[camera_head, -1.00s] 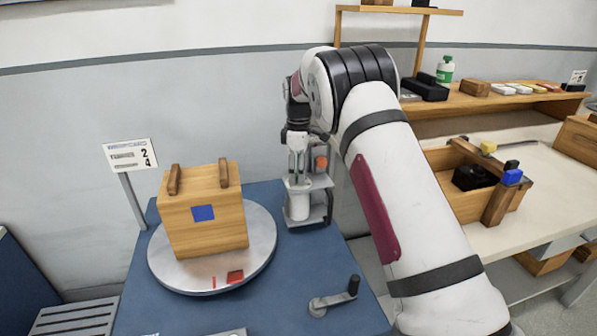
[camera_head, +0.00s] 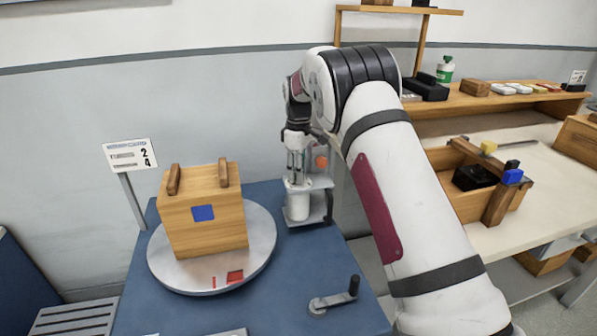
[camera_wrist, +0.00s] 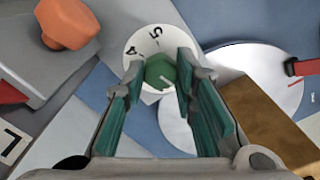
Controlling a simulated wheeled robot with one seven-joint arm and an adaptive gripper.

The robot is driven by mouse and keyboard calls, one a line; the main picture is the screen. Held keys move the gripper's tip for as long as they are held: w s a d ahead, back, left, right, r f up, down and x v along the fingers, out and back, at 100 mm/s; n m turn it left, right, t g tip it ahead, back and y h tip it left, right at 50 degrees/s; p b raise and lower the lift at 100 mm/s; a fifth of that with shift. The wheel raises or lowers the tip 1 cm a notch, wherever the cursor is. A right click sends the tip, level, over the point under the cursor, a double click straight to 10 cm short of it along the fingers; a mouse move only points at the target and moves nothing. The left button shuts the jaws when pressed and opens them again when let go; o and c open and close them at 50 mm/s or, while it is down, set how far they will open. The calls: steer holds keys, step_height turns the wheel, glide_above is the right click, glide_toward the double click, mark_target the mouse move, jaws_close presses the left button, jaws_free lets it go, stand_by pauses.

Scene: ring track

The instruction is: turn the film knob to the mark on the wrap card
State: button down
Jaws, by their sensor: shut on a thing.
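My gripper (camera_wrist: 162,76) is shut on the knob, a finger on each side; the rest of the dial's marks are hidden. In the head view my gripper (camera_head: 297,172) reaches down onto the film post (camera_head: 298,203), and the knob is hidden there.
A wooden crate (camera_head: 205,225) with a blue square stands on a round turntable (camera_head: 262,245). An orange knob (camera_wrist: 67,22) is close beside my gripper. A crank (camera_head: 335,298) is at the front of the blue table. A workbench (camera_head: 550,195) is at the right.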

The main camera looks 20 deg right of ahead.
steer(key=m, duration=0.4)
steer(key=shift+m, duration=0.3)
steer(key=m, duration=0.3)
steer(key=shift+m, duration=0.4)
steer(key=m, duration=0.3)
steer(key=shift+m, duration=0.3)
steer(key=m, duration=0.4)
steer(key=shift+m, duration=0.3)
steer(key=m, duration=1.2)
steer(key=shift+m, duration=2.1)
